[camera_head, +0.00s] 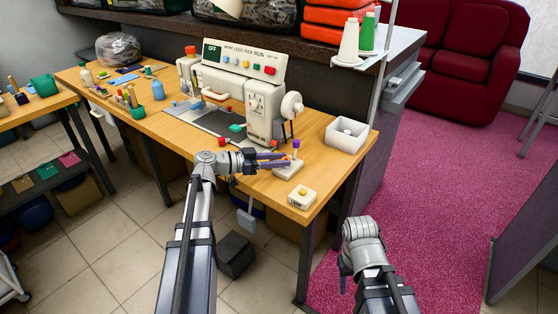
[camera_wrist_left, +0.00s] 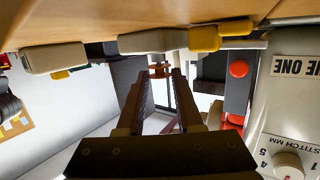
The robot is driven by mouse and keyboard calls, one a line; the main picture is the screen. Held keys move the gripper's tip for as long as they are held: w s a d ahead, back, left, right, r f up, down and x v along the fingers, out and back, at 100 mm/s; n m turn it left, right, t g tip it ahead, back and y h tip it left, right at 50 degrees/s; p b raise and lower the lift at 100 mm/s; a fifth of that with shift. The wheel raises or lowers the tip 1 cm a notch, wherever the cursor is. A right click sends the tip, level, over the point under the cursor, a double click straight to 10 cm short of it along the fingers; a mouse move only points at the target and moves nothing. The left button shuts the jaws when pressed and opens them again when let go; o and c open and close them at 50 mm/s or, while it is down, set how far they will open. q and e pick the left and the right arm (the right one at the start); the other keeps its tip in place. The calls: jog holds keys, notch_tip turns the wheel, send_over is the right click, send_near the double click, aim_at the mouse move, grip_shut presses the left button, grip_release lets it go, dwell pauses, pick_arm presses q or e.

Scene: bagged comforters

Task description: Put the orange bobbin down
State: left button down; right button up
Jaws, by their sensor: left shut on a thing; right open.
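My left gripper (camera_head: 287,158) is shut on the small orange bobbin (camera_wrist_left: 159,68), which sits between the fingertips in the left wrist view. I cannot tell whether the bobbin touches the post. My right gripper (camera_head: 345,283) is low at the front right, away from the table, and holds nothing visible.
The sewing machine (camera_head: 262,108) stands just behind the left gripper. A white bin (camera_head: 346,135) and a pale block with a yellow button (camera_head: 301,197) are nearby on the table (camera_head: 319,203). Thread cones (camera_head: 348,45) stand on a shelf behind. The pink carpet is clear at right.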

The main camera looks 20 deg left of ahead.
pick_arm(q)
jog(key=shift+s, duration=0.1)
jog(key=c, duration=0.6)
grip_release()
jog(key=shift+f, duration=0.1)
jog(key=shift+o, duration=0.2)
jog(key=shift+r+p, duration=0.5)
jog(key=shift+p, duration=0.15)
jog(key=p+v, duration=0.2)
jog(key=v, duration=1)
jog(key=shift+r, duration=0.2)
